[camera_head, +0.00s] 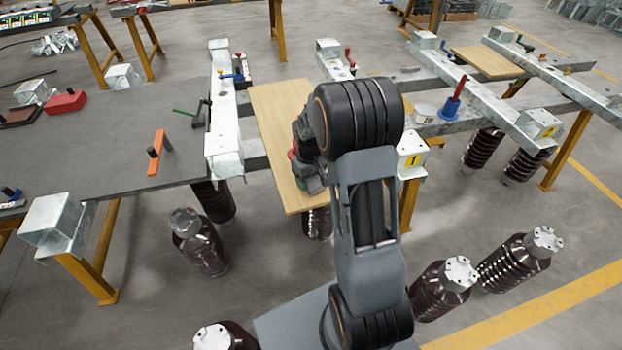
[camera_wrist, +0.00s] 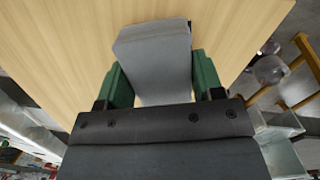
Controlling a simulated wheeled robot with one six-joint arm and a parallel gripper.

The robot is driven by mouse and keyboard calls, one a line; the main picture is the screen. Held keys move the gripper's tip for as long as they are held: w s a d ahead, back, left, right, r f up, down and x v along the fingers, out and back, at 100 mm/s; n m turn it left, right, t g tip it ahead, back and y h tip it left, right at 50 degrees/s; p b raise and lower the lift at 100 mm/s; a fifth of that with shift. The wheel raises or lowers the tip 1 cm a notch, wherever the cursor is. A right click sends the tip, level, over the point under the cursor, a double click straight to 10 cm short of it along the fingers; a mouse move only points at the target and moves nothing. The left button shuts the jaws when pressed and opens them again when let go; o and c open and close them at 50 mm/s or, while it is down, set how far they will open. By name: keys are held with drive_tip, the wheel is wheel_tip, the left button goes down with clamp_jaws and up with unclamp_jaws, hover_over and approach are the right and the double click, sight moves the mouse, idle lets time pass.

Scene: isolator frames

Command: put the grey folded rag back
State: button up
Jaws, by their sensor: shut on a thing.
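The grey folded rag (camera_wrist: 155,55) shows in the wrist view as a grey block between the two green fingers of my gripper (camera_wrist: 160,80). My gripper is shut on it. The rag is over a light wooden board (camera_wrist: 60,30); I cannot tell whether it touches the board. In the head view my arm hides the rag, and my gripper (camera_head: 306,172) shows only partly, above the wooden board (camera_head: 275,105).
A dark table (camera_head: 100,150) at left bears an orange tool (camera_head: 157,152) and a red box (camera_head: 66,102). Metal beams flank the board. A blue cone-shaped holder with a red handle (camera_head: 452,104) stands at right. Brown ribbed insulators (camera_head: 443,288) stand on the floor.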

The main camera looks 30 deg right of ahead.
drive_tip(key=o, duration=0.9)
drive_tip(key=shift+r, duration=0.1)
wheel_tip(320, 180, up, 11)
drive_tip(key=p, duration=0.1)
drive_tip(key=shift+s+a+r+m+t, duration=0.4)
drive_tip(key=shift+s+a+r+t, duration=0.3)
drive_tip(key=shift+s+a, duration=1.4)
drive_tip(key=shift+s+a+r+m+t, duration=0.45)
drive_tip(key=shift+s+a+r, duration=0.55)
drive_tip(key=shift+s, duration=2.2)
drive_tip(key=shift+s+a+r+m+t, duration=0.35)
drive_tip(key=shift+s+a+r+t, duration=0.35)
drive_tip(key=shift+s+a, duration=1.4)
drive_tip(key=shift+s+d, duration=0.55)
